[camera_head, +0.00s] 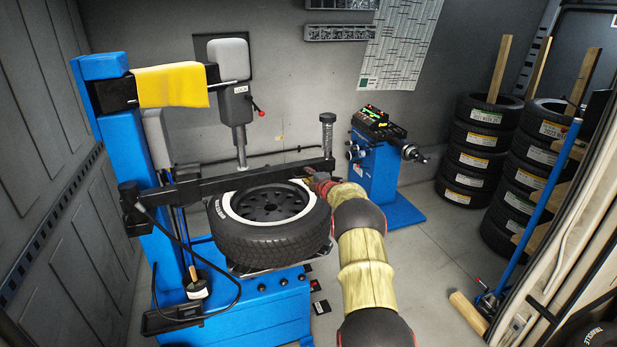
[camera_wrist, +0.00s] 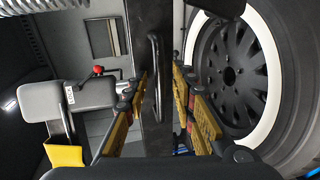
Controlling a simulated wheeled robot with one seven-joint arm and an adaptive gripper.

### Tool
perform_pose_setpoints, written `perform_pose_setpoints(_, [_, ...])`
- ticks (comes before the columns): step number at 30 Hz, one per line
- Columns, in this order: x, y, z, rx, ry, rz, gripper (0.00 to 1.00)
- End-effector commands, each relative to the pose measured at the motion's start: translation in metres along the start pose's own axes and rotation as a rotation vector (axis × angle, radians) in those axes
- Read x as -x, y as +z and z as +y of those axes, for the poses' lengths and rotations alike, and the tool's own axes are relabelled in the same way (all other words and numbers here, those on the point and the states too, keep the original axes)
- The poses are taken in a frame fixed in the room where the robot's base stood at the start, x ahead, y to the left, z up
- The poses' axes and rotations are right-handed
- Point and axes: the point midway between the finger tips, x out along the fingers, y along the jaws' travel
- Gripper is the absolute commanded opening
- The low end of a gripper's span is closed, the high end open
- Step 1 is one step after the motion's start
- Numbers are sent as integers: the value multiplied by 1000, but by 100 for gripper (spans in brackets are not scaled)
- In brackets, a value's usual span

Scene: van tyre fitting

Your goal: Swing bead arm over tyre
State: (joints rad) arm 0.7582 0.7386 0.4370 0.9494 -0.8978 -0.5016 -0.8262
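The bead arm (camera_head: 235,184) is a long black bar hinged at the blue tyre changer's left side. It reaches right, across the far edge of the tyre in the picture, and carries an upright post at its free end. The tyre (camera_head: 270,242), with a white-ringed black rim, lies flat on the changer; it also shows in the wrist view (camera_wrist: 285,95). My gripper (camera_head: 318,182) is at the bar's free end. In the wrist view my gripper (camera_wrist: 161,78) has its yellow fingers spread either side of a thin black handle (camera_wrist: 154,62) on the bar. Contact is not clear.
The changer's upright head (camera_head: 238,105) stands behind the bar, with a yellow cloth (camera_head: 172,85) to its left. A blue balancing machine (camera_head: 378,165) stands behind my arm. Stacked tyres (camera_head: 472,150) fill the right wall.

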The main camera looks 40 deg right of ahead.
Motion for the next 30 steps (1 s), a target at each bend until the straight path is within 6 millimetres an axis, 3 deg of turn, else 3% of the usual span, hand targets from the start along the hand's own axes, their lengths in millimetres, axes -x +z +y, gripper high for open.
perform_pose_setpoints(11, [12, 0, 1, -1, 0, 0, 26])
perform_pose_setpoints(30, [104, 1, 0, 0, -1, -1, 26])
